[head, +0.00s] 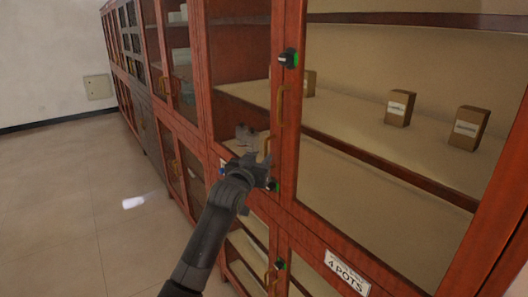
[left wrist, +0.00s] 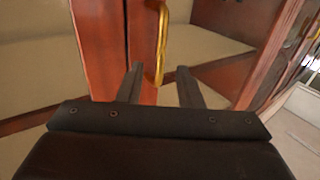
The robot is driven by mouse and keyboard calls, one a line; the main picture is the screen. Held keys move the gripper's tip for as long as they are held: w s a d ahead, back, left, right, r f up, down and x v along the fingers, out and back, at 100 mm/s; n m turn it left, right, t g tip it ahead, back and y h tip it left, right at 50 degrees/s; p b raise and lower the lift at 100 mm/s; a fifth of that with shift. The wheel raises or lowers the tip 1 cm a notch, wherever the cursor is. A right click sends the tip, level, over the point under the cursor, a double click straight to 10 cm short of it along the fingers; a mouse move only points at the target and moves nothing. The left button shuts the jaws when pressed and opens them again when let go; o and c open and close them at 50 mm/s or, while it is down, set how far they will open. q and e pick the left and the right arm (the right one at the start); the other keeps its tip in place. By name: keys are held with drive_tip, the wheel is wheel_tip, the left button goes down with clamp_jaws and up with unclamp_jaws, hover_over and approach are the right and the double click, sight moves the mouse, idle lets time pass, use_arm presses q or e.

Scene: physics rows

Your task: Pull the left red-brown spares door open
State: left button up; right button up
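A red-brown cabinet with framed glass doors fills the right of the head view. My left gripper (head: 258,162) is at the door frames near the middle, beside a brass handle (head: 265,147) that it partly hides. In the left wrist view, my left gripper (left wrist: 160,72) is open. Its two fingers stand apart, with the brass handle (left wrist: 161,38) between them in the picture; contact cannot be told. The handle sits on a red-brown door frame (left wrist: 142,50), which looks shut. A small label by the gripper is mostly hidden, so the spares name cannot be read. My right gripper is not in view.
Another brass handle (head: 280,105) is on the neighbouring door to the right. Small boxes (head: 399,107) stand on a shelf behind the glass. A "4 POTS" label (head: 346,271) is lower right. The tiled floor (head: 75,200) at left is free.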

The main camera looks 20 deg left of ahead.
sight(265, 152)
use_arm(q)
drive_tip(key=shift+w+d+p, duration=0.15)
drive_tip(key=shift+w+p, duration=0.2)
drive_tip(key=shift+w, duration=1.55)
clamp_jaws()
